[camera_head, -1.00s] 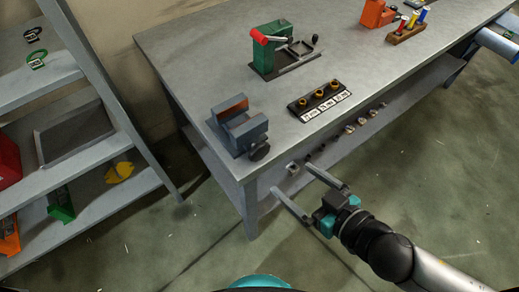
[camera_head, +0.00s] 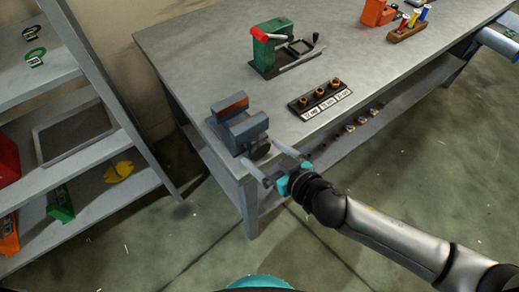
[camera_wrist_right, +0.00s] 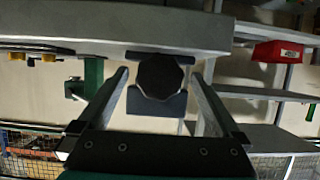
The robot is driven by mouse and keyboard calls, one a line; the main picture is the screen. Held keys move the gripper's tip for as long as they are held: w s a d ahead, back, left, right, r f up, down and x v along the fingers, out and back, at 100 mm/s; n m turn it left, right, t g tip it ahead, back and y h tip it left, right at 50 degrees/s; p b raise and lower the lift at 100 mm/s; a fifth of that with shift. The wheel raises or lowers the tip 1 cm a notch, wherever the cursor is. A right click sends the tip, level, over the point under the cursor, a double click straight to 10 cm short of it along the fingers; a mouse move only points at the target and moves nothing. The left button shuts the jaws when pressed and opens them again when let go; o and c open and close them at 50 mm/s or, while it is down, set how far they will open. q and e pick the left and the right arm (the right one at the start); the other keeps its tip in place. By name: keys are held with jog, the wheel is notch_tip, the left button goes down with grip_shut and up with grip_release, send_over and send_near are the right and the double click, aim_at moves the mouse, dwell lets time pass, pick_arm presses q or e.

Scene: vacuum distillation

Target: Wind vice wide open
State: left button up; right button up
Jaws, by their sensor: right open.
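The blue-grey vice (camera_head: 232,131) stands at the near left corner of the workbench, with a gap showing between its jaws. Its dark round knob (camera_head: 260,150) faces out past the bench's front edge. My right gripper (camera_head: 262,154) is open in front of the vice, its fingers pointing at the knob. In the right wrist view the knob (camera_wrist_right: 160,76) shows between the two spread fingers, with room on both sides. I cannot tell whether either finger touches it. My left gripper is not in view.
On the workbench (camera_head: 190,60), a green device with a red handle (camera_head: 270,48) and a black rack with brass fittings (camera_head: 320,98) stand beyond the vice. A grey shelf unit (camera_head: 75,160) stands left. The floor in front is clear.

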jog(key=shift+x, duration=1.3)
jog(key=c, duration=1.3)
